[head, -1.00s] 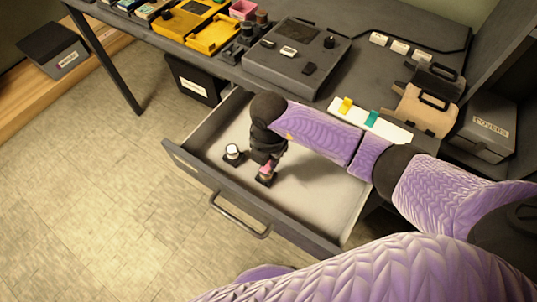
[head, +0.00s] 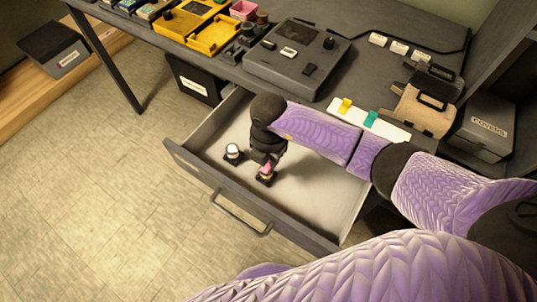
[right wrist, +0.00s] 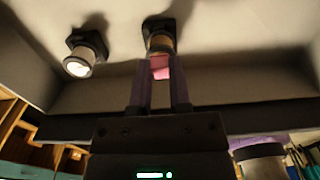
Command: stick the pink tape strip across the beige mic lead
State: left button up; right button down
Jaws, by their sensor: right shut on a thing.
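My right gripper (head: 266,161) reaches down into the open drawer (head: 310,195). In the right wrist view it (right wrist: 160,72) is shut on the pink tape strip (right wrist: 160,66), which shows between the fingertips. In the head view a small patch of the pink strip (head: 267,168) shows below the gripper. Right at the strip is a short beige, round piece on a black base (right wrist: 161,43), seemingly the beige mic lead; I cannot tell whether the strip touches it. A similar piece with a white end (head: 233,151) stands to its left. My left gripper is not in view.
A white card (head: 385,126) with a yellow tab (head: 345,105) and a teal tab (head: 370,118) lies on the desk behind the drawer. A grey device (head: 297,57) stands there too. The drawer's right part is bare.

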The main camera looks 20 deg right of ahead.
jog(key=shift+f+b, duration=0.35)
jog(key=shift+f, duration=0.25)
dwell(0.7)
dwell(0.5)
